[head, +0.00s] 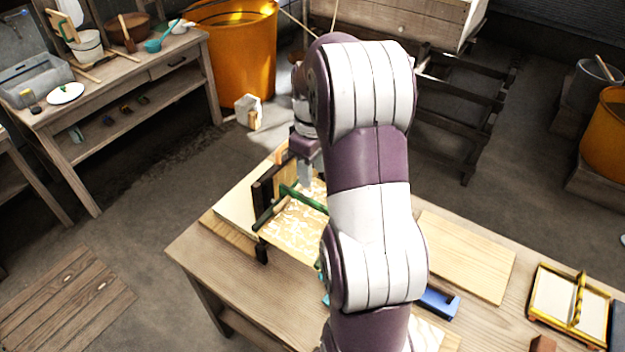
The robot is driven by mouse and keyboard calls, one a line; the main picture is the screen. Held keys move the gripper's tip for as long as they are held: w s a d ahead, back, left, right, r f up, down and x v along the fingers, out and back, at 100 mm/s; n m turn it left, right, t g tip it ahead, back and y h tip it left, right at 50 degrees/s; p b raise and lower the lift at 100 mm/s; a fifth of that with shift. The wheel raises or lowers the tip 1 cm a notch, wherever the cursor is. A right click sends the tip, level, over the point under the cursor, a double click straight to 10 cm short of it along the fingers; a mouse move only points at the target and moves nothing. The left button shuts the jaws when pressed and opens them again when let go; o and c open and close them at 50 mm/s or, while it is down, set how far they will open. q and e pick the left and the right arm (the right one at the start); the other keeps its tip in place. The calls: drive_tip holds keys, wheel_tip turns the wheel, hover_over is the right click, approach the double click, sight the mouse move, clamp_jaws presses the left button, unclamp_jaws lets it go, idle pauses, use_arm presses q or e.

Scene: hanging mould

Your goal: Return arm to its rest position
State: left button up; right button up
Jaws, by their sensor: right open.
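My right arm, white and purple, rises from the bottom and bends over the workbench (225,275). My right gripper (305,172) points down at the arm's far end, beside a dark upright board (268,188) and above a pale patterned sheet (288,232). It is open, and I see nothing held in it. A green bar (300,198) crosses the patterned sheet's far part. The arm hides much of the bench's middle, and I cannot tell whether the gripper touches the board. My left gripper is not in view.
A plain wooden board (465,255), a blue tool (438,302) and a yellow-framed tray (570,305) lie on the bench's right side. An orange barrel (240,55) stands behind. A side table (130,85) with pots is at the upper left.

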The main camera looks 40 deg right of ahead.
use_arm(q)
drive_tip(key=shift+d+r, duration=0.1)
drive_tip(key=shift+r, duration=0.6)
use_arm(e)
drive_tip(key=shift+d+r, duration=0.1)
drive_tip(key=shift+r, duration=0.6)
drive_tip(key=s+a+f+m+b, duration=0.1)
drive_tip(key=a+f, duration=0.2)
drive_tip(key=s+a+f+m+b, duration=0.1)
drive_tip(key=a+f+m+b, duration=0.1)
drive_tip(key=a+f, duration=0.1)
drive_tip(key=s+a+f+m+t+b, duration=0.1)
drive_tip(key=s+a+f+m, duration=0.1)
drive_tip(key=a+f, duration=0.1)
drive_tip(key=shift+f+b, duration=0.35)
drive_tip(key=shift+f, duration=0.15)
use_arm(q)
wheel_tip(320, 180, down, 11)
drive_tip(key=b, duration=0.5)
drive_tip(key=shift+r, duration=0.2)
use_arm(e)
drive_tip(key=s+a+f+n, duration=0.2)
drive_tip(key=s+a+f, duration=0.4)
drive_tip(key=a, duration=0.4)
drive_tip(key=shift+a, duration=0.3)
